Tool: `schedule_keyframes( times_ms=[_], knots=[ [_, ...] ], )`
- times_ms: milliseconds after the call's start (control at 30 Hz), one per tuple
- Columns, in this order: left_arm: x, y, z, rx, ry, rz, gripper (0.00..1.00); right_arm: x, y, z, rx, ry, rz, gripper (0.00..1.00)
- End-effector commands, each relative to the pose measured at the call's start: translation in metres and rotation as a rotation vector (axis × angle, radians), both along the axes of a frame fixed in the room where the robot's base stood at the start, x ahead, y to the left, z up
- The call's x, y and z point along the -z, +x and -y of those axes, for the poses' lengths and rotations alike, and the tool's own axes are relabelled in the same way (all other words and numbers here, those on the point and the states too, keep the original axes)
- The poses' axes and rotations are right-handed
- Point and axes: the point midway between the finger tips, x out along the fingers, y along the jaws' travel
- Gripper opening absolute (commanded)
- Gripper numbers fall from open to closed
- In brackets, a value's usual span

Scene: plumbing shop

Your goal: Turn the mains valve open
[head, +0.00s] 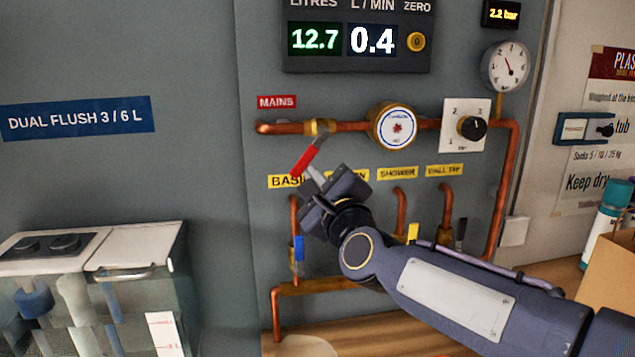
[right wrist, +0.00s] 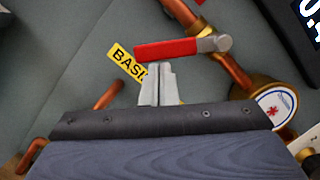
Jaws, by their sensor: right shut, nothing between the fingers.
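The mains valve has a red lever (head: 309,156) that slants down and left from its brass body (head: 318,128) on the copper pipe, under the red MAINS label (head: 277,102). In the right wrist view the lever (right wrist: 168,50) lies across the picture, just beyond my fingertips. My right gripper (head: 316,174) is shut and empty, with its tips close to the lever's lower part; its fingers also show in the right wrist view (right wrist: 160,70). I cannot tell whether they touch the lever. My left gripper is not in view.
The display (head: 357,40) reads 12.7 litres and 0.4 L/min. A round meter (head: 395,127) and a black knob (head: 471,128) sit along the pipe to the right. Blue-handled (head: 299,248) and yellow-handled (head: 413,233) branch valves are below. A glass cistern (head: 130,300) stands at left.

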Motion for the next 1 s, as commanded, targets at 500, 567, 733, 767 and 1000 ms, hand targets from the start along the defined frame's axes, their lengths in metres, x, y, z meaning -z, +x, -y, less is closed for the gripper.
schedule_keyframes(
  times_ms=[500, 567, 733, 767, 1000],
  knots=[
    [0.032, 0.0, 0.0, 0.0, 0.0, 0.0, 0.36, -0.008, -0.005, -0.022, -0.002, 0.321, -0.062, 0.0],
    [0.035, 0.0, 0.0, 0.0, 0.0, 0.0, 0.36, -0.011, -0.005, -0.025, -0.002, 0.369, -0.071, 0.0],
    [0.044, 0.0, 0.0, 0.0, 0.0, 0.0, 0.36, -0.018, -0.007, -0.032, -0.002, 0.496, -0.097, 0.0],
    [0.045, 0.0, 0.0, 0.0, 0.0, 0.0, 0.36, -0.02, -0.007, -0.033, -0.003, 0.515, -0.101, 0.0],
    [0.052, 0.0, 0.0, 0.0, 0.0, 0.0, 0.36, -0.028, -0.008, -0.038, -0.001, 0.632, -0.124, 0.0]
  ],
)
